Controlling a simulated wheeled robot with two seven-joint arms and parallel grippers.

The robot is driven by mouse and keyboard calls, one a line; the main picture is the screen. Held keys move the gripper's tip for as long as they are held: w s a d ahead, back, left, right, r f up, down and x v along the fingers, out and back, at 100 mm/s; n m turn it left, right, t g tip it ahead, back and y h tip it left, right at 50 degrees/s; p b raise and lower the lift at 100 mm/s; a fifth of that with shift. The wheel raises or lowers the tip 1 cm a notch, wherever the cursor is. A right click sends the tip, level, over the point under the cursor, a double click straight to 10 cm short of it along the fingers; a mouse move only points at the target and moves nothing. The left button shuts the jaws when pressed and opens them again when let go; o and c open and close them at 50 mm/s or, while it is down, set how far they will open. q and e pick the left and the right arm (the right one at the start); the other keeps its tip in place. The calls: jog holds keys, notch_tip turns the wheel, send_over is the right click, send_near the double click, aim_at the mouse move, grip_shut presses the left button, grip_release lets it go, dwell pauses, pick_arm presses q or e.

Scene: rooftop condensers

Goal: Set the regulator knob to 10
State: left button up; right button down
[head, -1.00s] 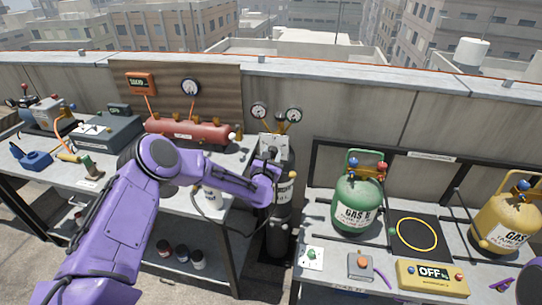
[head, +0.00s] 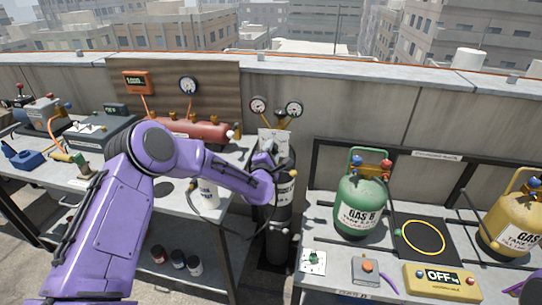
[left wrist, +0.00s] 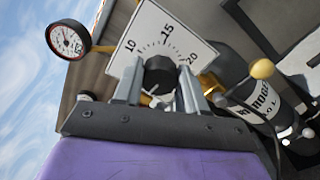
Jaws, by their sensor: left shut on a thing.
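The regulator knob (left wrist: 160,73) is black and round, in front of a white scale plate (left wrist: 172,38) marked 10, 15 and 20. My left gripper (left wrist: 160,84) is shut on the knob, with one grey finger on each side of it. I cannot make out a pointer mark on the knob. In the head view my left gripper (head: 268,160) is at the regulator above the black gas cylinder (head: 281,222), below the scale plate (head: 273,137), and hides the knob. My right gripper is not in view.
Two round gauges (head: 258,105) (head: 294,109) rise above the regulator. A left bench holds a red manifold (head: 190,131). A right bench holds a green tank (head: 359,208), a yellow tank (head: 515,228) and a yellow box reading OFF (head: 442,285). A concrete wall stands behind.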

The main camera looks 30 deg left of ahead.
pick_arm(q)
jog(key=shift+s+f+m+b, duration=0.15)
jog(key=shift+m+b, duration=0.8)
jog(key=shift+m, duration=3.15)
jog(key=shift+w+f+m+b, duration=0.15)
jog(key=shift+m+b, duration=0.75)
jog(key=shift+m, duration=3.2)
jog(key=shift+s, duration=0.1)
jog(key=o, duration=1.1)
jog(key=shift+c, duration=0.2)
jog(key=b+v, duration=0.2)
jog(key=v, duration=0.8)
jog(key=shift+s, duration=0.3)
